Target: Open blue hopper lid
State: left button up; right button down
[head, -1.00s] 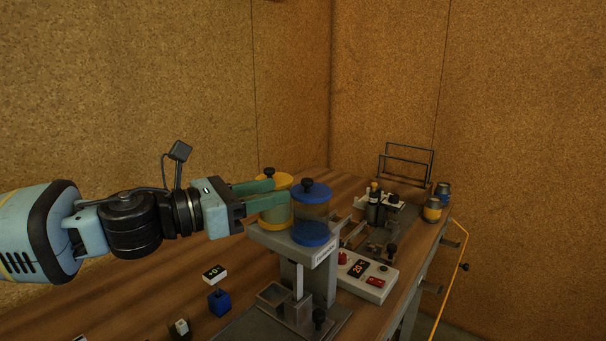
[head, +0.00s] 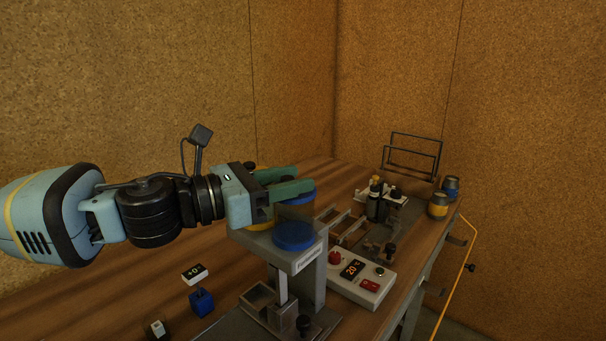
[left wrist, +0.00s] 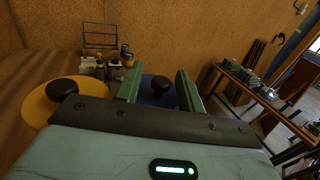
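The blue hopper lid (left wrist: 153,101) with its black knob (left wrist: 162,87) lies between my left gripper's fingers in the left wrist view. My left gripper (head: 304,178) is open, and its green fingers reach across the top of the blue hopper (head: 301,211) in the head view. There they hide the knob and most of the lid. I cannot tell whether the fingers touch the knob; in the left wrist view gaps show beside it. The lid appears to sit on the hopper. My right gripper is not in view.
A yellow lid (left wrist: 47,103) with a black knob is beside the blue one. A round blue disc (head: 294,236) is on the grey stand in front. A control box (head: 361,278), a wire rack (head: 412,157) and two jars (head: 438,205) stand to the right on the wooden bench.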

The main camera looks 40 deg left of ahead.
pick_arm(q)
jog(key=shift+w, duration=0.1)
jog(key=shift+c, duration=1.1)
grip_shut()
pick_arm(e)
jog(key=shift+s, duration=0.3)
pick_arm(q)
jog(key=shift+r, duration=0.1)
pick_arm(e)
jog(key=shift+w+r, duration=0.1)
